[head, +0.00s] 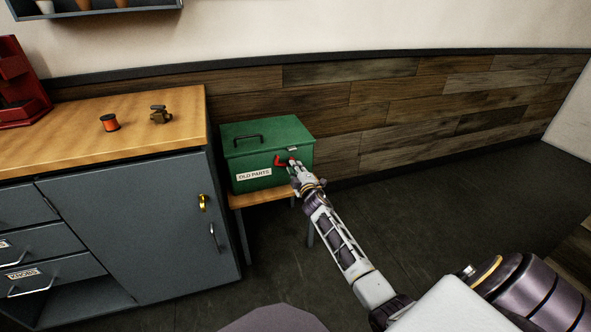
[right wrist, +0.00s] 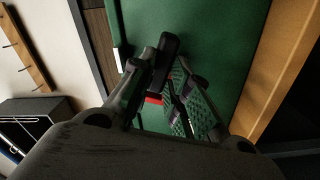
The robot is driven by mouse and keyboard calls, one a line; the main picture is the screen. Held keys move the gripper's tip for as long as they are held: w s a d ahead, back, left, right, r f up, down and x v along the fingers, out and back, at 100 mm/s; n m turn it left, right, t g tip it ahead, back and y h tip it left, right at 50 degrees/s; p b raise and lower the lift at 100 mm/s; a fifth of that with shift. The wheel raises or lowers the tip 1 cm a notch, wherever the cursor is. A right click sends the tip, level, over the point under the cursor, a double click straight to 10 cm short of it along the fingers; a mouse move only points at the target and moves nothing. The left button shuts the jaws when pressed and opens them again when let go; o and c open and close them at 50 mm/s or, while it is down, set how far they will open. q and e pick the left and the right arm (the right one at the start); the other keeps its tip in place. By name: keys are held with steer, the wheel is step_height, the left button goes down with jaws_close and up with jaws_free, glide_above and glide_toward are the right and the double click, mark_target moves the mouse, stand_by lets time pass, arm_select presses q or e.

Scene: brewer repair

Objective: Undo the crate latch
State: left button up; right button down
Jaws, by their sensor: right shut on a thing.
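The green crate (head: 241,153), labelled "OLD PARTS", sits with its lid down on a small wooden stool at the wall. A red latch (head: 279,161) shows on its front, near a grey metal catch (head: 292,149) at the lid edge. My right gripper (head: 295,167) is at the latch, against the crate's front, and is shut on the red latch. In the right wrist view the fingers (right wrist: 172,100) stand before the green crate wall (right wrist: 225,50), with a bit of red latch (right wrist: 154,99) between them, mostly hidden. My left gripper is not in view.
The wooden stool (head: 262,196) carries the crate. To its left is a grey cabinet (head: 140,225) with a wooden top, holding an orange-red spool (head: 109,123) and a small brass part (head: 160,115).

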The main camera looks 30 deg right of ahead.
stand_by(0.3)
steer(key=c, duration=1.4)
jaws_free()
steer(key=shift+o, duration=0.2)
steer(key=v, duration=1.2)
steer(key=shift+f, duration=0.1)
